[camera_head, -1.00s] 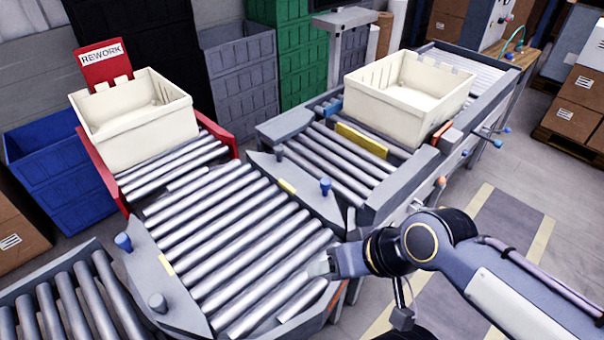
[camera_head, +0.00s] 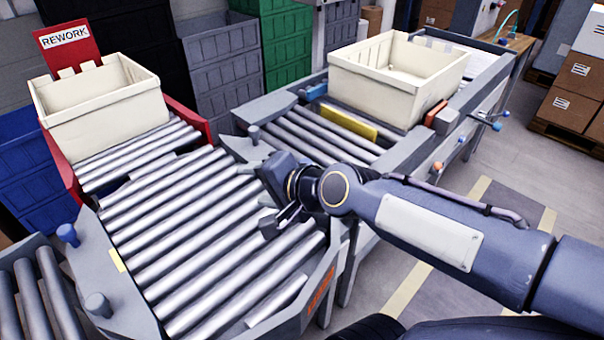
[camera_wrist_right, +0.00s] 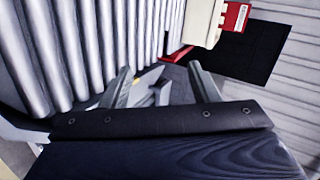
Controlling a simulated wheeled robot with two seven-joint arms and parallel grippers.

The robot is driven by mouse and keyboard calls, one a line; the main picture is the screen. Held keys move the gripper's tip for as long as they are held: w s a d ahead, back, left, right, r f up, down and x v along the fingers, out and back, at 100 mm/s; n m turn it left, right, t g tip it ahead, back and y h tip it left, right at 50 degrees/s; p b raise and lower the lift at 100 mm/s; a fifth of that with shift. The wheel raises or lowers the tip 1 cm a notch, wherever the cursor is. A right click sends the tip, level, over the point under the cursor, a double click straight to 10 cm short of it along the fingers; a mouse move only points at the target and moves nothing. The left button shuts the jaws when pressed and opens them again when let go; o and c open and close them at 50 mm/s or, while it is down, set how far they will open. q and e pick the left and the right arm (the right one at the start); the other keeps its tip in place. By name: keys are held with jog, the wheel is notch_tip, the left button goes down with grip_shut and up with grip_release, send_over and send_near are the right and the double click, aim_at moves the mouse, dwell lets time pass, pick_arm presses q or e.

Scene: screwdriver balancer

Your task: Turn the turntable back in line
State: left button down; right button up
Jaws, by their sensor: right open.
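The turntable is a roller deck between two grey side plates; its left plate (camera_head: 112,278) carries two blue-grey posts (camera_head: 67,235). Its right plate (camera_head: 243,150) shows one post (camera_head: 254,132) at its far end; the other post on that side is hidden behind my right gripper. The deck's far end faces the red-framed rework lane. My right gripper (camera_head: 280,218) is open over the right edge of the deck. In the right wrist view its open fingers (camera_wrist_right: 162,76) straddle a grey post-like part (camera_wrist_right: 161,93); contact cannot be told. My left gripper is out of view.
A cream tote (camera_head: 100,105) stands on the rework lane by the red sign (camera_head: 66,40). Another cream tote (camera_head: 395,85) stands on the upper right conveyor, behind a yellow bar (camera_head: 349,124). A roller conveyor (camera_head: 40,305) lies at lower left.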

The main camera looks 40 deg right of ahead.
jog(key=w+d+f+m+t+h+b, duration=0.45)
jog(key=w+d+f+m+b, duration=0.4)
jog(key=m+b, duration=0.45)
jog(key=m+g+h+b, duration=0.3)
jog(key=m+h+b, duration=0.7)
jog(key=m, duration=0.5)
send_near(306, 160)
jog(key=w, duration=0.1)
jog(key=w+d+f+y, duration=0.1)
jog(key=shift+w+d+t+b, duration=0.2)
jog(key=shift+w+t+b, duration=0.05)
jog(key=shift+w+b, duration=0.15)
jog(key=shift+s+d+f+m+h, duration=0.15)
jog(key=shift+d+m+h, duration=0.15)
jog(key=shift+m, duration=0.3)
jog(key=shift+d, duration=0.2)
jog(key=shift+w+d+m, duration=0.25)
jog(key=shift+w+m, duration=0.05)
jog(key=x, duration=0.7)
jog(key=shift+b, duration=0.35)
jog(key=shift+c, duration=0.2)
grip_shut()
